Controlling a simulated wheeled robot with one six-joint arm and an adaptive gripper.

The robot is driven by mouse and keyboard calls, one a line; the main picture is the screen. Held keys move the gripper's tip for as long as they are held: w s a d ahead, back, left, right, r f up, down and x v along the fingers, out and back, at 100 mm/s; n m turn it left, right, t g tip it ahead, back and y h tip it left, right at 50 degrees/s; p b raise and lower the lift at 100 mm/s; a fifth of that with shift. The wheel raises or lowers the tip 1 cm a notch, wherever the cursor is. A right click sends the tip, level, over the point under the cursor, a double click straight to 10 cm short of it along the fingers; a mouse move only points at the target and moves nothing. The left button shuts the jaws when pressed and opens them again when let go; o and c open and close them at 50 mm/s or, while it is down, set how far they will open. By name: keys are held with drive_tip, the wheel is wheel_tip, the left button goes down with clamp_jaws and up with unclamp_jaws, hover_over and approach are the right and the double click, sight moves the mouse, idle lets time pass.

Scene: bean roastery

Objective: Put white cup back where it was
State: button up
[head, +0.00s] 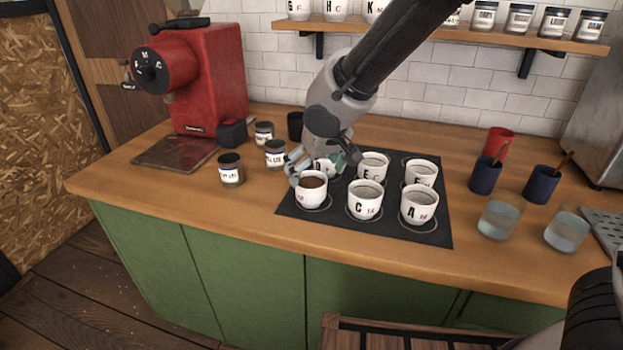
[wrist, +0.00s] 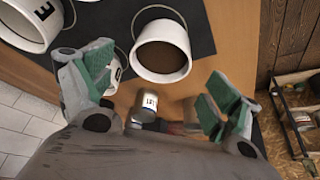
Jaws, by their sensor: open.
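Several white lettered cups stand upright in two rows on a black mat (head: 437,238). The front-left white cup (head: 312,200) holds dark brown contents. It also shows in the wrist view (wrist: 160,31), at top centre, on a ringed spot of the mat. My gripper (head: 318,165) is open just behind and above this cup. In the wrist view its two green-padded fingers (wrist: 158,92) are spread wide with nothing held between them. Cup C (head: 364,207) and cup A (head: 419,212) stand to the right. A back-left cup (head: 322,168) is partly hidden by my gripper.
Dark labelled jars (head: 230,170) stand left of the mat, near a red grinder (head: 212,80). Blue cups (head: 485,176), a red cup (head: 498,142) and glasses of water (head: 499,216) stand to the right. A shelf (head: 450,36) with jars hangs above. The front counter strip is clear.

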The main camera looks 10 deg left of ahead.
drive_tip(key=v, duration=0.7)
drive_tip(key=d+r+m+h, duration=0.1)
drive_tip(key=d+r+m, duration=0.15)
drive_tip(key=d, duration=1.15)
drive_tip(key=d+r+m+h, duration=0.15)
drive_tip(key=d+r, duration=0.25)
drive_tip(key=d, duration=1)
drive_tip(key=s+d+m, duration=0.3)
drive_tip(key=s+d, duration=1.2)
drive_tip(key=shift+d, duration=0.2)
drive_tip(key=shift+s, duration=0.1)
